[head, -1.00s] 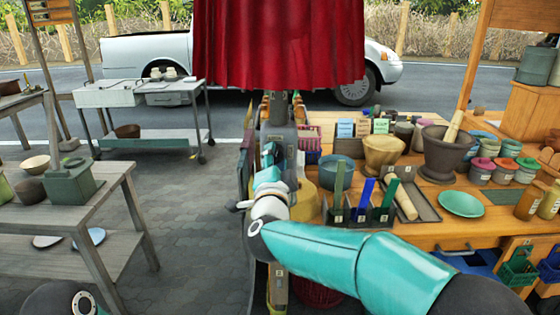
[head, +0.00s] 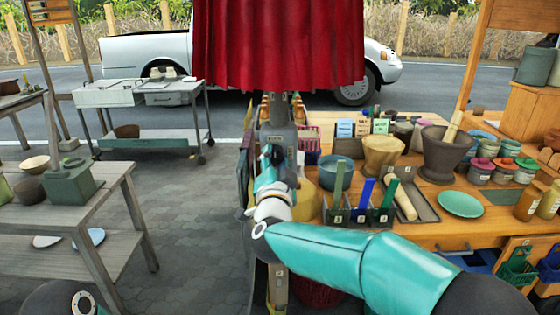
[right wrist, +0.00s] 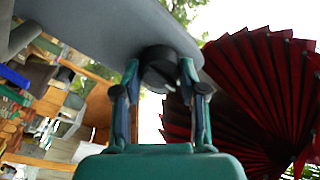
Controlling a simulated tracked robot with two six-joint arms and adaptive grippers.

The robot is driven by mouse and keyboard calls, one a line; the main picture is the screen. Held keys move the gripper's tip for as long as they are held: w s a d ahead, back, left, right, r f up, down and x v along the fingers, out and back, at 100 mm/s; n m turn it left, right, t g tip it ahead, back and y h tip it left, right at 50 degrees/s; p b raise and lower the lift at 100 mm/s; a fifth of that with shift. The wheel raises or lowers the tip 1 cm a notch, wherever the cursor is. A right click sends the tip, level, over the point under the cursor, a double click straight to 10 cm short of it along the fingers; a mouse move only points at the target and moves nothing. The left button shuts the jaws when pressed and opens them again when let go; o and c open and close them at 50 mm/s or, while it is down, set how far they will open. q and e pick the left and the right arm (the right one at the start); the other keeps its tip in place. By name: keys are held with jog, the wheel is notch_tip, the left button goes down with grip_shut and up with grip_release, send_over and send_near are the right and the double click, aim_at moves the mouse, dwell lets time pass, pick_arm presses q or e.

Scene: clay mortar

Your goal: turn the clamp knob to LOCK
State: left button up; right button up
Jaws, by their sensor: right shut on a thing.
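The clamp knob (right wrist: 158,68) is a dark round piece on a grey clamp body (right wrist: 105,25) in the right wrist view. My right gripper (right wrist: 160,80) has its two teal fingers on either side of the knob and is shut on it. In the head view the right gripper (head: 270,165) is at the grey upright post (head: 278,110) below the red canopy. The wrist hides most of the knob there, and I cannot read any LOCK mark. My left gripper is out of view.
A red folded umbrella canopy (head: 278,45) hangs above the post and also shows in the right wrist view (right wrist: 265,95). A wooden table with a mortar (head: 445,150), bowls and jars stands right. A grey bench (head: 100,190) stands left, with open paving between.

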jog(key=o, duration=1.1)
jog(key=shift+a+f, duration=0.25)
jog(key=shift+f, duration=0.2)
jog(key=shift+o, duration=0.2)
jog(key=shift+d+r, duration=0.15)
jog(key=s+f, duration=0.1)
jog(key=s, duration=1.1)
jog(key=shift+f, duration=0.15)
jog(key=shift+w, duration=0.1)
